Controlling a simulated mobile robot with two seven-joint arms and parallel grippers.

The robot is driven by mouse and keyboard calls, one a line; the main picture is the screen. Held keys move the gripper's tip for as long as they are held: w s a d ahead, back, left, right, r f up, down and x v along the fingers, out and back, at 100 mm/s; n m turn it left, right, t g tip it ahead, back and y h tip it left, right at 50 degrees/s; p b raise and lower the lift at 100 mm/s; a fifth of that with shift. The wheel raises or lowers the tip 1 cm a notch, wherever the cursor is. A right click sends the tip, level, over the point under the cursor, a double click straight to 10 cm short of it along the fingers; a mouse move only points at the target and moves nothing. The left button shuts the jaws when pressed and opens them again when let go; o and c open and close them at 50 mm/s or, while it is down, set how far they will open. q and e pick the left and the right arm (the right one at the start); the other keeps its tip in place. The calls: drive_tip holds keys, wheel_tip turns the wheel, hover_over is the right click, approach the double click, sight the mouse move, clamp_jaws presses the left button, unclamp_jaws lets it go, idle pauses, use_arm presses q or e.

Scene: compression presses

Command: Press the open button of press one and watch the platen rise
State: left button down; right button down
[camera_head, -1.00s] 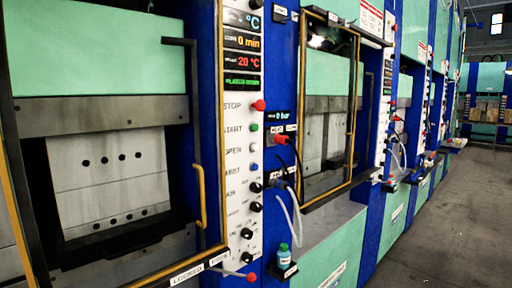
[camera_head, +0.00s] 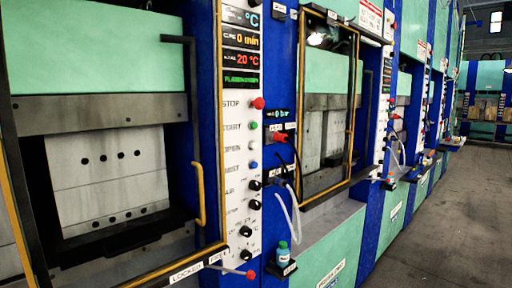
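The nearest press (camera_head: 97,42) fills the left side, with a green upper body and blue frame; I take it as press one, though I read no number. Its control panel (camera_head: 236,180) is a white strip. A white button (camera_head: 253,146) sits beside the OPEN label, below a red STOP button (camera_head: 258,103) and a green START button (camera_head: 253,126). A blue button (camera_head: 253,164) is lower. The grey platen (camera_head: 99,113) spans the opening above a light block (camera_head: 112,182) with dark holes. Neither gripper is in view.
A yellow-edged door frame (camera_head: 201,195) stands around the opening. A second press (camera_head: 326,120) and more presses recede to the right. A small bottle (camera_head: 283,254) sits on a ledge by the panel. Grey floor (camera_head: 445,220) is clear at the right.

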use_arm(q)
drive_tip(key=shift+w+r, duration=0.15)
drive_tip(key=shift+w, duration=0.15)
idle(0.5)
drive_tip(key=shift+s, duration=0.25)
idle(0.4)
